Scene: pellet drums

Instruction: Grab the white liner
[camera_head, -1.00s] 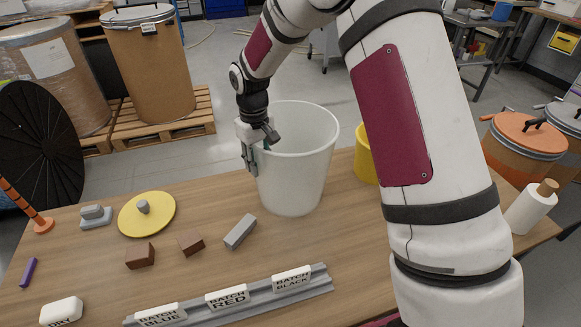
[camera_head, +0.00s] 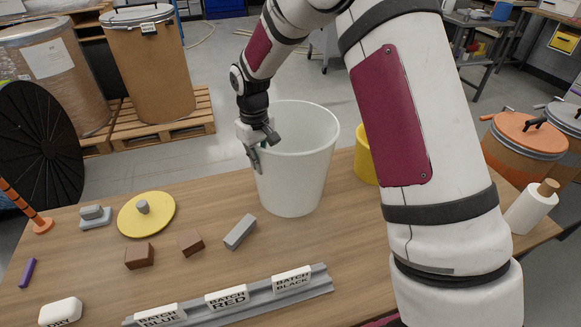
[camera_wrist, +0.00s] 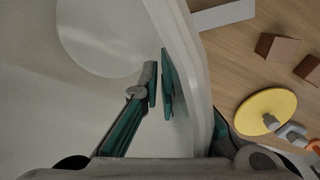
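The white liner (camera_head: 293,175) is an open, tall white tub standing upright on the table. My gripper (camera_head: 258,158) is at its left rim, pointing down, with one finger on the outer side of the wall. In the wrist view the liner wall (camera_wrist: 183,50) runs between my fingers. The other finger is outside and mostly hidden behind the wall.
A yellow disc (camera_head: 147,214), brown blocks (camera_head: 139,256), a grey block (camera_head: 240,232) and a label rail (camera_head: 240,302) lie in front and left of the liner. A yellow container (camera_head: 366,160) stands right behind my arm.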

